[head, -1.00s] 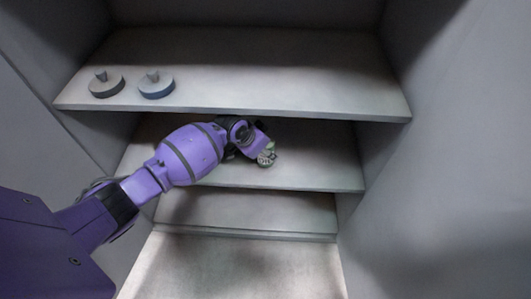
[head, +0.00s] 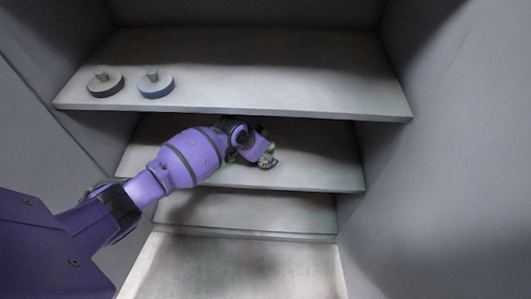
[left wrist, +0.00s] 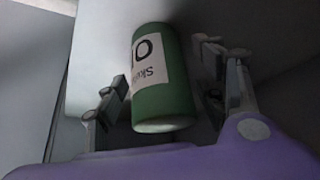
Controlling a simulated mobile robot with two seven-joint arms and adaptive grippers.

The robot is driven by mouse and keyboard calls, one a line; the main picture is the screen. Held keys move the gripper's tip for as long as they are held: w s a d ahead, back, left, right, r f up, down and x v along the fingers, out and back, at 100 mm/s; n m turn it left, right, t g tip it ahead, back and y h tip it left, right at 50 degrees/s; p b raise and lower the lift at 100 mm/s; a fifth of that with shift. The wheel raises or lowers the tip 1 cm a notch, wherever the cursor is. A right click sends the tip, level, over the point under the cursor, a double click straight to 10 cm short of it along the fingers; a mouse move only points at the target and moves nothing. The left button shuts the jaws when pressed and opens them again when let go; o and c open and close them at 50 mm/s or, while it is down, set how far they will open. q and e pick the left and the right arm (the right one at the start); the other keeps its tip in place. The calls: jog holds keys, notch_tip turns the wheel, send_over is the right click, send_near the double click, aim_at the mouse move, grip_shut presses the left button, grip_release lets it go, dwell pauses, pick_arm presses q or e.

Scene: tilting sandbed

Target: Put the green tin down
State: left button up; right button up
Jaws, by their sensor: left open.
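The green tin (left wrist: 165,108) with a white label bearing dark letters stands out in the left wrist view, between the fingers of my left gripper (left wrist: 162,72). The fingers are open, one on each side of the tin, with a narrow gap showing at the left finger. I cannot tell whether the right finger touches it. In the head view my left gripper (head: 266,158) is over the second shelf (head: 320,165), and the tin is mostly hidden there. What the tin's base rests on is hard to see. My right gripper is in neither view.
Side walls (head: 440,170) close in both sides. The second shelf is clear to the right.

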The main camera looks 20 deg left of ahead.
pick_arm(q)
jog(key=shift+r, duration=0.3)
jog(key=s+a, duration=0.2)
jog(key=s, duration=0.1)
jog(key=s+a+p, duration=0.1)
jog(key=s+a, duration=0.1)
jog(key=s, duration=0.2)
jog(key=s+a, duration=0.2)
jog(key=s, duration=0.2)
jog(key=shift+r, duration=0.35)
jog(key=s+d+f+n, duration=0.1)
jog(key=s+d+f, duration=0.25)
jog(key=s, duration=0.65)
jog(key=s+d+f+n, duration=0.1)
jog(key=s+d+f, duration=0.3)
jog(key=s, duration=0.5)
jog(key=s+a+r+n+t+y, duration=0.1)
jog(key=s+r, duration=0.1)
jog(key=s, duration=0.8)
jog(key=s+r+n+y, duration=0.1)
jog(key=s+r+n, duration=0.1)
jog(key=s, duration=0.8)
jog(key=shift+a+t+y, duration=0.35)
jog(key=shift+t+y, duration=0.05)
